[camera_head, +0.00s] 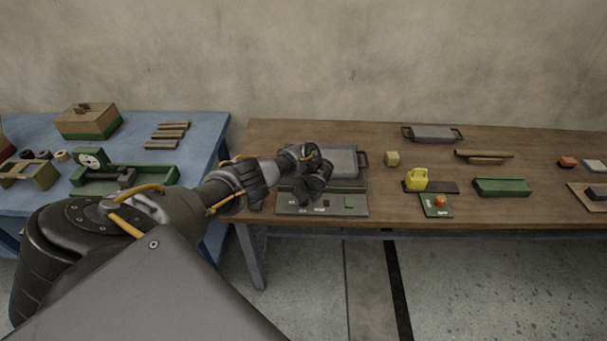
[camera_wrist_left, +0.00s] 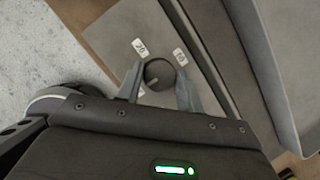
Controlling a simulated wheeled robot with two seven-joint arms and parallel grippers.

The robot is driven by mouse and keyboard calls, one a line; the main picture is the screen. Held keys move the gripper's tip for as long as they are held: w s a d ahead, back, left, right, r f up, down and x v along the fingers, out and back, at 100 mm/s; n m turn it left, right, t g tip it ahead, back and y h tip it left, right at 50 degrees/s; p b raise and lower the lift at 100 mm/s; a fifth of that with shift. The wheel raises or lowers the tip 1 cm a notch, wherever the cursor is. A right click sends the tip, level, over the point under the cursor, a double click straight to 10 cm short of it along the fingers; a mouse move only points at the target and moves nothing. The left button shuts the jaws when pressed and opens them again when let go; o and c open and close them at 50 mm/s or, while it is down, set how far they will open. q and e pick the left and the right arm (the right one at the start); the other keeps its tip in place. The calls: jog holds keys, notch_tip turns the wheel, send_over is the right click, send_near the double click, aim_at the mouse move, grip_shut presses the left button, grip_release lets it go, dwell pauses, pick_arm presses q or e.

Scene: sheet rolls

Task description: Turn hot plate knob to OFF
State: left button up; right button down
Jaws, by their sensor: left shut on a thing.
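The hot plate's grey front panel (camera_head: 350,210) lies near the front edge of the brown table, with a grey tray-like top (camera_head: 344,160) behind it. In the left wrist view the round dark knob (camera_wrist_left: 158,75) sits on the panel (camera_wrist_left: 117,28), with small white labels (camera_wrist_left: 139,46) near it. My left gripper (camera_wrist_left: 160,86) has a finger on each side of the knob and is shut on it. In the head view my left gripper (camera_head: 314,190) hides the knob. My right gripper is not in view.
A blue table (camera_head: 200,135) with a green scale-like device (camera_head: 92,160) stands at the left.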

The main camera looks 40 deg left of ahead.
pick_arm(q)
jog(key=shift+n, duration=0.3)
dwell(0.4)
jog(key=o, duration=1)
jog(key=shift+r, duration=0.15)
jog(key=p+v, duration=0.3)
jog(key=v, duration=0.7)
jog(key=shift+d+r+p, duration=0.2)
jog(key=shift+r+p, duration=0.05)
jog(key=shift+p, duration=0.05)
jog(key=shift+w, duration=0.1)
